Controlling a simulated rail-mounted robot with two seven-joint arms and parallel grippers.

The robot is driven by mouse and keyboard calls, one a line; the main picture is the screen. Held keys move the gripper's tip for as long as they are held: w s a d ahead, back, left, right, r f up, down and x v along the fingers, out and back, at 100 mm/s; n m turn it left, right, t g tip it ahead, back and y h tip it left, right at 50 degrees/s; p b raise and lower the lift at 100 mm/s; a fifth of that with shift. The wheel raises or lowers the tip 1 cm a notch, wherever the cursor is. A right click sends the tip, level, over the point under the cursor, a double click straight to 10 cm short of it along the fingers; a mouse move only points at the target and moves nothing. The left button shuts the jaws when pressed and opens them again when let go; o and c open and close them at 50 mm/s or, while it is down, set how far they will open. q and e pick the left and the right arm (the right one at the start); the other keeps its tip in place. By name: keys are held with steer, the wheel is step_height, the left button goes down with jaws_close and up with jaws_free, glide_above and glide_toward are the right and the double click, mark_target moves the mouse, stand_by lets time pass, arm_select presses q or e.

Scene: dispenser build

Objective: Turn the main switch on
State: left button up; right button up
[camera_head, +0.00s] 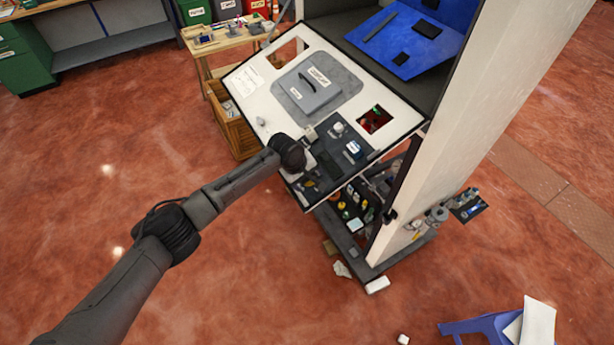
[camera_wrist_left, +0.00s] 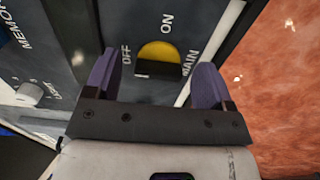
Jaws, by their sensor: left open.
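The main switch (camera_wrist_left: 158,60) shows in the left wrist view as a round yellow disc with a black knob across it. The labels OFF, ON and MAIN are printed around it on a dark panel. My left gripper (camera_wrist_left: 157,70) is open, with one purple finger on each side of the switch. I cannot tell whether the fingers touch the knob. In the head view my left gripper (camera_head: 304,164) is at the near left part of the dark control panel (camera_head: 330,172), and I cannot make out the switch there. My right gripper is not in view.
The white console top (camera_head: 240,78) carries a grey lidded plate (camera_head: 317,82) and a square opening (camera_head: 375,119). Another knob (camera_wrist_left: 30,92) sits left of the switch. A tall pale cabinet wall (camera_head: 470,130) stands right of the console. Open red floor lies at left.

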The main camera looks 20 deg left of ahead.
arm_select(q)
steer(key=shift+w+f, duration=0.1)
steer(key=shift+f, duration=0.15)
steer(key=c, duration=0.9)
steer(key=shift+c, duration=0.2)
